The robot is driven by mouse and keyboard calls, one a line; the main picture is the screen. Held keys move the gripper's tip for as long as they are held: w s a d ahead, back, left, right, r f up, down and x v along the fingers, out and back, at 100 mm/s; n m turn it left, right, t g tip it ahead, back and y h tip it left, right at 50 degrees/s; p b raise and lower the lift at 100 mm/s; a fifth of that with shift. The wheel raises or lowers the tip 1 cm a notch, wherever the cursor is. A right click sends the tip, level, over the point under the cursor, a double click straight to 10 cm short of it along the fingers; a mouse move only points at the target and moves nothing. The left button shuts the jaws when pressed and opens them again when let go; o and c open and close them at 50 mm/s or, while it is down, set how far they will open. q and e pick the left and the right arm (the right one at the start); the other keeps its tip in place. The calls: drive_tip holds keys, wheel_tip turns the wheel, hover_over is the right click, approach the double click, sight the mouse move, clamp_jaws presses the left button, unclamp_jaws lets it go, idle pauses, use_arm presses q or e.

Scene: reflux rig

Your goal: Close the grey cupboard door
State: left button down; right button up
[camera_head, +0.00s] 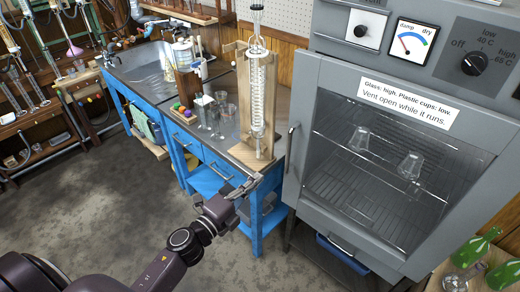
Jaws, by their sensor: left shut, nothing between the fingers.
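The grey cupboard is a drying cabinet on the right, with a dial and a gauge on its upper panel (440,48). Its grey door (303,95) has a large glass window and a white label (408,100). An upright handle (292,142) is on the door's left edge. Two clear cups show through the glass on a wire shelf. My left gripper (244,187) is shut and empty, by the blue bench's front corner, left of and apart from the door. My right gripper is not in view.
The blue bench (232,171) bears a condenser on a wooden stand (258,150) and several glasses (212,112). Green flasks (477,243) stand at the lower right. A blue bin is under the cabinet. The floor (90,205) at left is clear.

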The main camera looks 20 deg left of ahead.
use_arm(q)
drive_tip(key=p+x, duration=0.1)
drive_tip(key=x, duration=1.2)
drive_tip(key=shift+w+d, duration=0.2)
drive_tip(key=shift+w, duration=0.1)
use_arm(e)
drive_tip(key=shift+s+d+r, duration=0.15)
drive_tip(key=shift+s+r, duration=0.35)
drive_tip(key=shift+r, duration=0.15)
